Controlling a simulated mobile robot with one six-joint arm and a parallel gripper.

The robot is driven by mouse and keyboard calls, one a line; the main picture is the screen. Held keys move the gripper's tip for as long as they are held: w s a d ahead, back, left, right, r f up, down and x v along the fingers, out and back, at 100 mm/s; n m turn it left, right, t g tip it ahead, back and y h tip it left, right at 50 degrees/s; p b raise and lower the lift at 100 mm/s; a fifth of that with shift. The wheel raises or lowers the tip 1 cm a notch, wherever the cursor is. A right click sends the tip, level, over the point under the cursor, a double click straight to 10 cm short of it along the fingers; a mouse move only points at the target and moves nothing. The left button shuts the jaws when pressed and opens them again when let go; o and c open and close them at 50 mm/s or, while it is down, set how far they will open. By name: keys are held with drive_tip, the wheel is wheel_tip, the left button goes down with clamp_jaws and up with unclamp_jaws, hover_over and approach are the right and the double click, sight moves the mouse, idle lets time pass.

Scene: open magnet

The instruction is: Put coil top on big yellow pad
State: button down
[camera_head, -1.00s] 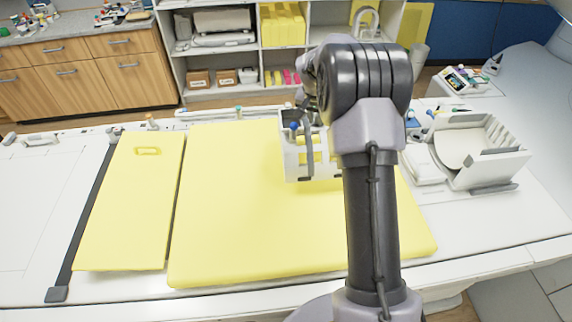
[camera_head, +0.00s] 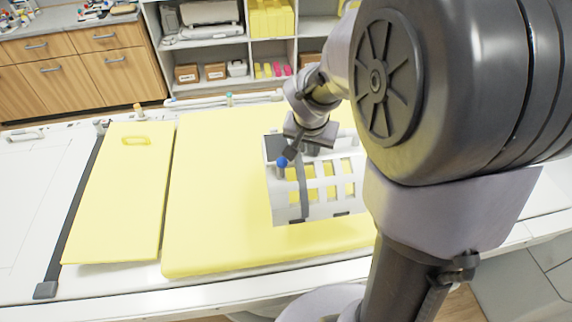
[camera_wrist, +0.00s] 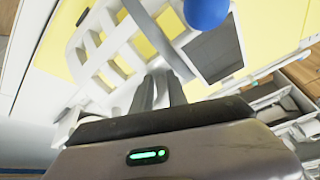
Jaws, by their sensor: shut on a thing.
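The coil top (camera_head: 283,205) is a white curved frame with rectangular windows, a grey strap and a blue knob. My gripper (camera_head: 308,148) is above it and shut on its upper part; the fingertips are mostly hidden in the head view. The wrist view shows my two fingers (camera_wrist: 160,92) close together at the white frame of the coil top (camera_wrist: 115,48). The big yellow pad (camera_head: 215,200) lies flat under the coil top, which overlaps its right part. I cannot tell whether the coil top touches the pad. My arm hides the pad's right end.
A smaller yellow pad (camera_head: 115,205) lies to the left, beside a dark strip (camera_head: 72,220) on the white table (camera_head: 35,200). Shelves (camera_head: 215,60) and wooden cabinets (camera_head: 65,72) stand behind. The left and middle of the big pad are clear.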

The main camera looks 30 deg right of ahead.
sight(311, 172)
drive_tip(key=s, duration=0.1)
drive_tip(key=s+a, duration=0.1)
drive_tip(key=s, duration=0.1)
drive_tip(key=s+a+f, duration=0.1)
drive_tip(key=s, duration=0.1)
drive_tip(key=shift+a+f+b, duration=0.1)
drive_tip(key=shift+a+b, duration=0.1)
drive_tip(key=shift+b, duration=0.15)
drive_tip(key=w+d, duration=0.1)
drive_tip(key=w, duration=0.4)
drive_tip(key=w+d+f, duration=0.1)
drive_tip(key=w+d, duration=0.1)
drive_tip(key=w, duration=0.3)
drive_tip(key=w+d+p, duration=0.1)
drive_tip(key=w, duration=0.4)
drive_tip(key=shift+d+f, duration=0.2)
drive_tip(key=shift+w+f+b, duration=0.1)
drive_tip(key=shift+f+b, duration=0.45)
drive_tip(key=shift+f, duration=1.3)
drive_tip(key=c, duration=1.3)
unclamp_jaws()
